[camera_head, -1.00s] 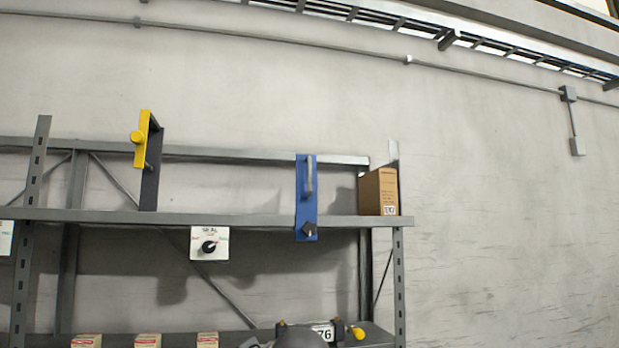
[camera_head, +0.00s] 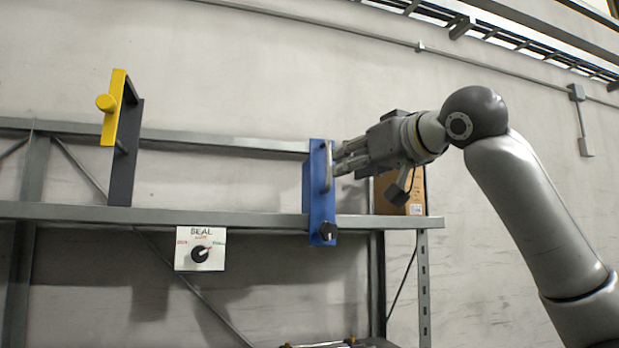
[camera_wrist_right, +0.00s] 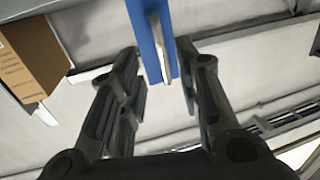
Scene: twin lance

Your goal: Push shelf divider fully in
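A blue upright panel (camera_head: 319,200) with a grey bar handle (camera_head: 328,165) and a dark knob at its foot stands at the front edge of the upper shelf (camera_head: 260,218). My right gripper (camera_head: 345,158) is at the handle, coming from the right. In the right wrist view its two fingers (camera_wrist_right: 160,65) are apart, with the handle (camera_wrist_right: 158,48) between their tips; contact cannot be told. A second panel, dark with a yellow front plate (camera_head: 114,105) and yellow knob, stands further left and sticks out forward. My left gripper is not in view.
A cardboard box (camera_head: 413,190) stands right of the blue panel, partly behind my right gripper; it also shows in the wrist view (camera_wrist_right: 30,55). A white dial plate (camera_head: 200,248) hangs below the shelf edge. The shelf between the two panels looks clear.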

